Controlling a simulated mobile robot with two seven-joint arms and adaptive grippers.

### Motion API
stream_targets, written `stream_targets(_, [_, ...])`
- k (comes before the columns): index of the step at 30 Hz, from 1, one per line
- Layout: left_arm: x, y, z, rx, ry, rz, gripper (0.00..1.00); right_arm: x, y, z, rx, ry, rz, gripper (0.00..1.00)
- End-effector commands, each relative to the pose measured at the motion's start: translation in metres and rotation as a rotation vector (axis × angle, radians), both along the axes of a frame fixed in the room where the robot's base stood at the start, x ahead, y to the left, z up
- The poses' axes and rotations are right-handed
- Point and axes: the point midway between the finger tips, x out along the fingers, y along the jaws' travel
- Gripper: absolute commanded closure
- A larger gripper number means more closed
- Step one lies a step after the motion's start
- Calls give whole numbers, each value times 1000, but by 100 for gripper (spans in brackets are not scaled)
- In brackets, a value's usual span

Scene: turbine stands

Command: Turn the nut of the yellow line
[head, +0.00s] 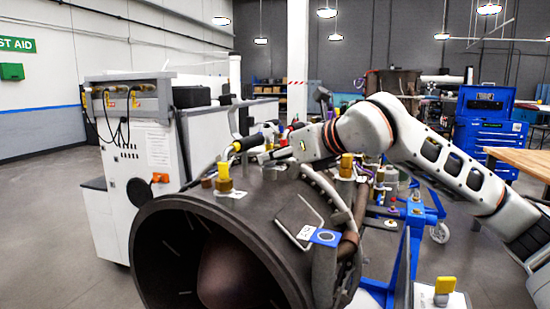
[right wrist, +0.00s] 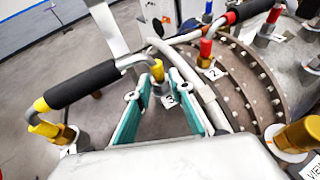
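The yellow line (right wrist: 85,85) is a bent metal tube with a black sleeve and yellow bands at its ends; it also shows in the head view (head: 250,142), on top of the dark turbine casing (head: 170,212). One end comes down at a metal nut (right wrist: 160,88) beside the tag marked 3; the other end is by a brass fitting near the tag marked 1. My right gripper (right wrist: 152,86) is open, its teal fingers on either side of the nut at tag 3; contact cannot be told. In the head view my right gripper (head: 268,156) is small over the casing. My left gripper is not in view.
A red-banded line (right wrist: 235,18) and its fitting at tag 2 lie close to the right. A curved grey pipe (right wrist: 205,95) runs just right of the fingers. Brass, yellow-capped fittings (head: 224,178) stand on the casing. A white cabinet (head: 145,170) stands at left.

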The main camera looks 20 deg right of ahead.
Motion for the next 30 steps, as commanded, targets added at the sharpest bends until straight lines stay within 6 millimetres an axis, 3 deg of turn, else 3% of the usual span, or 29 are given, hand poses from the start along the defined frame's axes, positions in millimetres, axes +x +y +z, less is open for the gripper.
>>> stream_targets(14, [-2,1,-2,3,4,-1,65,-9,-5,5,0,-1,-1,74])
stream_targets(30, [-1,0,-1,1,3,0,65,-91,-41,42,-1,-1,-1,74])
